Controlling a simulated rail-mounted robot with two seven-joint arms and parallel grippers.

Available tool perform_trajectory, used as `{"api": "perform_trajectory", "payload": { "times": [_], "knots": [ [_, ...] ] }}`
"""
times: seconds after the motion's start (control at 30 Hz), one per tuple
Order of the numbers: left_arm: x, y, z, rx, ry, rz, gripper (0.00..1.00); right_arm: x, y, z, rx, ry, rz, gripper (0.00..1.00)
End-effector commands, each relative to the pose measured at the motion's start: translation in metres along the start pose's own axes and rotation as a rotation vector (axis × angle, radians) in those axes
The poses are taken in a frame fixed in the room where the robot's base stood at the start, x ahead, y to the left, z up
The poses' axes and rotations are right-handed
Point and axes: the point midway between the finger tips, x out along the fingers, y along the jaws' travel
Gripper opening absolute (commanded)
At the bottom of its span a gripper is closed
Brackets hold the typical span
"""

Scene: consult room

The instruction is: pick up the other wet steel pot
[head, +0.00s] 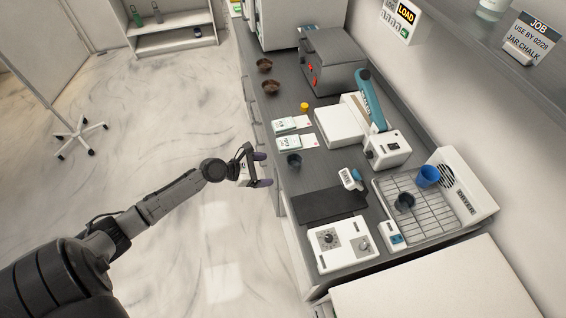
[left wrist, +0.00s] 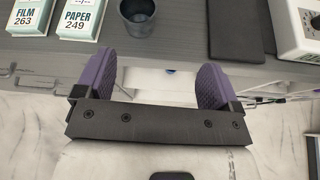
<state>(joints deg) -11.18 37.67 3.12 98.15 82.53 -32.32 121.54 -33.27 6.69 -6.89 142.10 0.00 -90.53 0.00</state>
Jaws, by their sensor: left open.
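One dark grey steel pot (head: 294,160) stands upright on the counter near its front edge, beside the white boxes. It also shows at the top of the left wrist view (left wrist: 138,14). Another dark steel pot (head: 404,202) is on the wire drying rack (head: 445,213) at the right. I cannot tell from the pictures which pot is wet. My left gripper (head: 262,170) is open and empty, with purple fingers (left wrist: 156,78) pointing toward the counter. It is in front of the counter edge, short of the nearer pot. My right gripper is not in view.
A blue cup (head: 428,176) is on the rack. Packets labelled FILM (left wrist: 25,18) and PAPER (left wrist: 79,18) lie left of the nearer pot. A black mat (head: 328,206) and white dial box (head: 341,244) lie nearer me. Brown bowls (head: 270,87) are farther back.

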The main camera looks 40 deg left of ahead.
Motion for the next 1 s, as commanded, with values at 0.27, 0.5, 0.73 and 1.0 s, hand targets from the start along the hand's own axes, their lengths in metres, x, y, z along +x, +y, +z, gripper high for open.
{"api": "perform_trajectory", "payload": {
  "times": [0.27, 0.5, 0.73, 1.0],
  "knots": [
    [0.014, 0.028, 0.006, -0.155, -0.041, 0.051, 0.88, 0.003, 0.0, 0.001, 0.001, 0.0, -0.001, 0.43],
    [0.056, 0.029, 0.007, -0.153, -0.04, 0.049, 0.88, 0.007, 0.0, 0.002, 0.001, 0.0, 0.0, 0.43],
    [0.079, 0.03, 0.007, -0.152, -0.038, 0.049, 0.88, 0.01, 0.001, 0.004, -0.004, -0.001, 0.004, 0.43],
    [0.096, 0.03, 0.008, -0.151, -0.039, 0.048, 0.88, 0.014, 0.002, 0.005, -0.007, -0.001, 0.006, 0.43]
  ]
}}
